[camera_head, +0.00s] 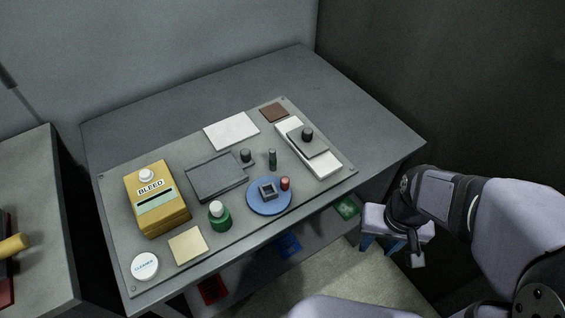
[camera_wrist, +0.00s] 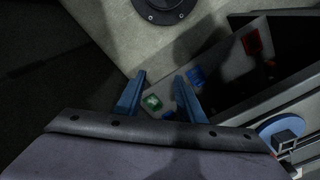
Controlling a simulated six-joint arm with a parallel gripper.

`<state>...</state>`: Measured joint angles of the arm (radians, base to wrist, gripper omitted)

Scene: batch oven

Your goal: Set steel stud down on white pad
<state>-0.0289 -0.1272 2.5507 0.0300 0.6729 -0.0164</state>
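The white pad (camera_head: 232,130) lies flat and bare on the grey board toward its back edge. A small dark grey-green cylinder (camera_head: 272,159) stands upright on the board, to the right of the grey rectangular plate and apart from the pad. It may be the steel stud, but I cannot tell for sure at this size. My gripper (camera_head: 381,244) is off the table's front right edge, well away from pad and cylinder. In the wrist view my gripper (camera_wrist: 160,90) has its two blue fingers apart, with nothing held between them.
A blue disc (camera_head: 259,205) bears a grey square block (camera_head: 268,190) and a red cylinder (camera_head: 285,183). A green-based bottle (camera_head: 219,218), yellow BLEED box (camera_head: 160,218), grey plate (camera_head: 215,177) and white strip with a knobbed slider (camera_head: 307,134) share the board. The table's back is clear.

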